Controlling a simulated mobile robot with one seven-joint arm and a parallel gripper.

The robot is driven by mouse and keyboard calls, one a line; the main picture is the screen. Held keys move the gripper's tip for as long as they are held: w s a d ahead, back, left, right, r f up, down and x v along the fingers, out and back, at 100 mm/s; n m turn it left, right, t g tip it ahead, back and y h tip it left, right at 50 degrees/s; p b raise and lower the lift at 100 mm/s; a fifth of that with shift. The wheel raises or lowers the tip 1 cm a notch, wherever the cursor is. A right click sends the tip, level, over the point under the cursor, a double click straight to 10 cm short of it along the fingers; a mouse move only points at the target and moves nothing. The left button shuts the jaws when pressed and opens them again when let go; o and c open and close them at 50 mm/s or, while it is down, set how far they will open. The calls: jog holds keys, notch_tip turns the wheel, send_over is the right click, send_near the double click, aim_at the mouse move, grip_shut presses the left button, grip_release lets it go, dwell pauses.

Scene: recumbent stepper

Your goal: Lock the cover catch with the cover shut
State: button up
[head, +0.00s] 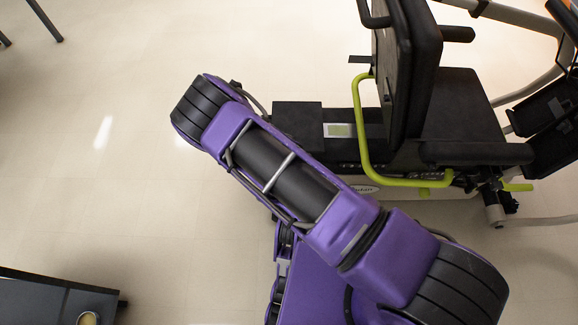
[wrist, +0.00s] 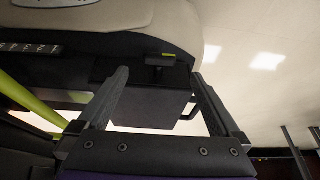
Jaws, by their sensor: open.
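In the wrist view my gripper (wrist: 160,74) is open, with nothing between its two dark fingers. A dark box-shaped panel (wrist: 145,104), which may be the cover, shows between the fingers. I cannot tell whether it is fully shut or whether the catch is locked. In the head view a black box-like part (head: 297,120) forms the stepper's left end. My gripper is hidden there behind my purple arm.
The stepper's black seat (head: 460,110) and backrest (head: 408,65) stand right of my arm. A yellow-green bar (head: 362,130) bends beside them. A dark table (head: 50,300) with a round item (head: 88,318) is at lower left. The pale floor (head: 110,120) at left is clear.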

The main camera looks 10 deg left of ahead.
jog(key=b+x, duration=0.1)
jog(key=x, duration=0.5)
jog(key=shift+w, duration=0.1)
jog(key=shift+c, duration=0.2)
jog(key=c, duration=1.3)
jog(key=shift+c, duration=0.2)
